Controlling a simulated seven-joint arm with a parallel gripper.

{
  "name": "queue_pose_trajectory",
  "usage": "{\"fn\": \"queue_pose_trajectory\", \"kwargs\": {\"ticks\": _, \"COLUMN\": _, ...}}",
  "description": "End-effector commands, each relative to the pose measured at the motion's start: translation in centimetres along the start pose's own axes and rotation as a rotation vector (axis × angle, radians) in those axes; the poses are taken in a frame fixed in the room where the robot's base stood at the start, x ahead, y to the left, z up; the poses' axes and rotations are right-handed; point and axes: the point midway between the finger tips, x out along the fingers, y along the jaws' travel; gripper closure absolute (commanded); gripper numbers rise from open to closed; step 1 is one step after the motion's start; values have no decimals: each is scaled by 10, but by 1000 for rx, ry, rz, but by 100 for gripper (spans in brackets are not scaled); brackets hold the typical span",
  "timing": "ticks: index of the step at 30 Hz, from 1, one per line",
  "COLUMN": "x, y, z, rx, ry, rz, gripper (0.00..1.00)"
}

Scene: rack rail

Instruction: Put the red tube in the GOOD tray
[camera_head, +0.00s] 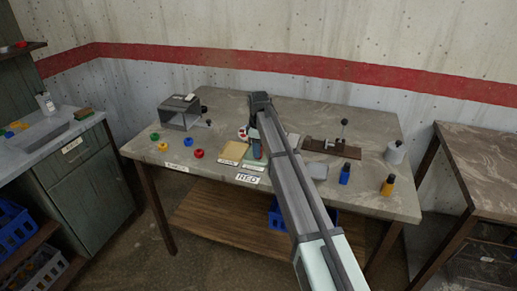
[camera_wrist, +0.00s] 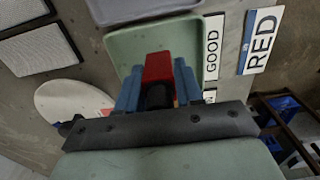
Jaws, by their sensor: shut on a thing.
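The red tube (camera_wrist: 158,68) is held between the blue fingertips of my gripper (camera_wrist: 158,88) in the wrist view. It overlaps the pale green tray (camera_wrist: 124,42), whose label beside it reads GOOD. I cannot tell whether the tube touches the tray floor. In the head view my gripper (camera_head: 257,152) is small and partly hidden by my arm, over the front middle of the table. The green tray (camera_head: 249,167) shows only in part there, and the tube cannot be made out clearly.
A RED sign (camera_wrist: 262,40) lies beside the GOOD label. A grey tray (camera_wrist: 118,11) adjoins the green one. A yellow tray (camera_head: 233,152) is left of it in the head view.

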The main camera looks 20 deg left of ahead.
Motion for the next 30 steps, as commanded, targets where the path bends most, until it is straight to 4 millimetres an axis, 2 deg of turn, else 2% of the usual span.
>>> {"fn": "queue_pose_trajectory", "kwargs": {"ticks": 13, "x": 4, "y": 0, "z": 0, "rx": 0, "ry": 0, "rz": 0, "gripper": 86}}
{"fn": "queue_pose_trajectory", "kwargs": {"ticks": 14, "x": 4, "y": 0, "z": 0, "rx": 0, "ry": 0, "rz": 0, "gripper": 62}}
{"fn": "queue_pose_trajectory", "kwargs": {"ticks": 21, "x": 4, "y": 0, "z": 0, "rx": 0, "ry": 0, "rz": 0, "gripper": 39}}
{"fn": "queue_pose_trajectory", "kwargs": {"ticks": 23, "x": 4, "y": 0, "z": 0, "rx": 0, "ry": 0, "rz": 0, "gripper": 34}}
{"fn": "queue_pose_trajectory", "kwargs": {"ticks": 30, "x": 4, "y": 0, "z": 0, "rx": 0, "ry": 0, "rz": 0, "gripper": 34}}
